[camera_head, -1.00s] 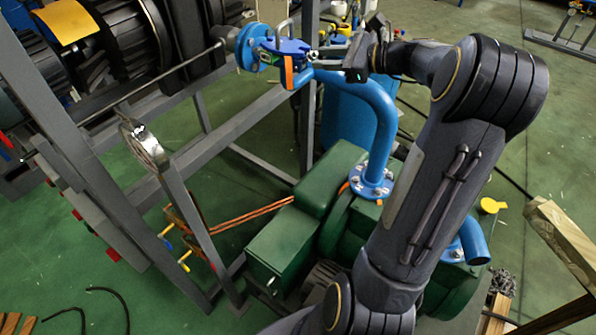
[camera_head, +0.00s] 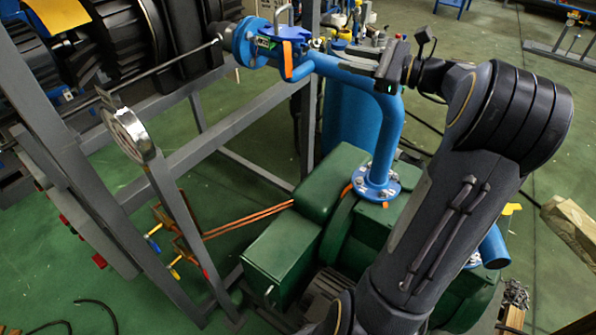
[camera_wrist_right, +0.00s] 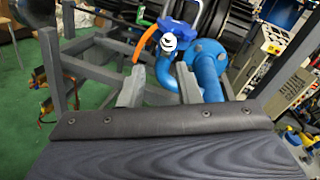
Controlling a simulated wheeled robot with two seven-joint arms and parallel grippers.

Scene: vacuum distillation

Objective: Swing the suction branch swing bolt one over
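The blue suction branch fitting (camera_head: 272,46) sits at the top of the blue pipe, with a metal handle and an orange strap on it. It also shows in the right wrist view (camera_wrist_right: 180,32). A bright round metal end (camera_wrist_right: 168,42), which looks like part of a swing bolt, faces the wrist camera; in the head view this bolt area is small and its pose is unclear. My right gripper (camera_head: 362,60) is to the right of the fitting, apart from it. In the wrist view its two fingers (camera_wrist_right: 160,88) stand apart with nothing between them. My left gripper is not in view.
The blue pipe (camera_head: 388,125) bends down to a flange on the green pump (camera_head: 290,245). A grey steel frame (camera_head: 190,150) with a round gauge (camera_head: 130,132) stands at left. A blue cylinder (camera_head: 350,115) stands behind the pipe.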

